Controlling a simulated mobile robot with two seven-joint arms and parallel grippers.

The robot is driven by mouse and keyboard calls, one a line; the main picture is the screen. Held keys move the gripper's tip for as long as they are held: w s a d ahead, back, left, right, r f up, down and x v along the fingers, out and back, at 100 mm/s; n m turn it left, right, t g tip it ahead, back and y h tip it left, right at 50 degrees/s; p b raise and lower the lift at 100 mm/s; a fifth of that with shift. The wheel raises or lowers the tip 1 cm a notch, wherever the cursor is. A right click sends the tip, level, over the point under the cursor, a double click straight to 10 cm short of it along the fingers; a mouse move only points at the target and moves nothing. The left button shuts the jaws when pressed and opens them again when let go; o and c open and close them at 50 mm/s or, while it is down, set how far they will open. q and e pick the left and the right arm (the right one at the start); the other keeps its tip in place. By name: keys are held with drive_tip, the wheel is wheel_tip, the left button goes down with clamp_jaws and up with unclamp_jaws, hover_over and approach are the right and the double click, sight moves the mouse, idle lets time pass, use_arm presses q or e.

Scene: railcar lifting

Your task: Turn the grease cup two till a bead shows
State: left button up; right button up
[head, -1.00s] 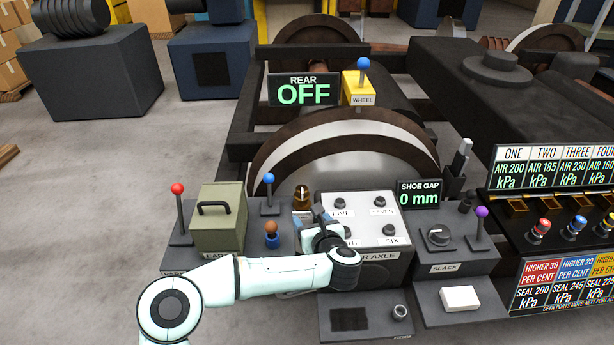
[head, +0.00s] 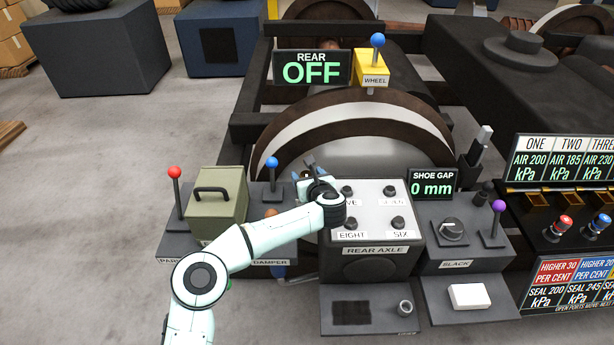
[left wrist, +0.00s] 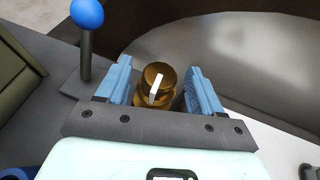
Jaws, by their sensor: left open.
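A brass grease cup (left wrist: 157,82) with a white mark across its top stands between the two blue fingers of my left gripper (left wrist: 162,88) in the left wrist view. A gap shows on each side of the cup, so the jaws are open around it and not visibly touching it. In the head view my left gripper (head: 313,172) is by the upper left corner of the rear axle box and hides most of the cup. I can make out no bead of grease and no number on the cup. My right gripper is not in view.
A blue-knobbed lever (head: 272,175) stands close left of my gripper, and also in the left wrist view (left wrist: 87,40). A green box (head: 218,208) and red-knobbed lever (head: 175,190) lie farther left. The rear axle box (head: 375,215) is at right, the large wheel (head: 365,130) behind.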

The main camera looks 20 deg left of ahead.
use_arm(q)
drive_tip(key=shift+x, duration=0.75)
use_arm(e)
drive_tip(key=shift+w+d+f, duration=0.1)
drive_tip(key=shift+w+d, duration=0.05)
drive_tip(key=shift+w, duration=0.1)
use_arm(q)
drive_tip(key=c, duration=1)
drive_tip(key=shift+a+r+m+t+h, duration=0.1)
drive_tip(key=shift+m+t+h, duration=0.4)
drive_tip(key=shift+m+h, duration=0.2)
drive_tip(key=m+t+h+p, duration=0.1)
drive_tip(key=m+h+p, duration=0.1)
drive_tip(key=m+h, duration=0.2)
drive_tip(key=shift+m+h, duration=0.4)
drive_tip(key=shift+h, duration=0.4)
drive_tip(key=shift+m+h+p, duration=0.45)
drive_tip(key=shift+m+h, duration=0.25)
drive_tip(key=shift+h, duration=0.1)
drive_tip(key=shift+m+h+p, duration=0.6)
drive_tip(key=shift+m+h, duration=0.3)
drive_tip(key=shift+h, duration=0.2)
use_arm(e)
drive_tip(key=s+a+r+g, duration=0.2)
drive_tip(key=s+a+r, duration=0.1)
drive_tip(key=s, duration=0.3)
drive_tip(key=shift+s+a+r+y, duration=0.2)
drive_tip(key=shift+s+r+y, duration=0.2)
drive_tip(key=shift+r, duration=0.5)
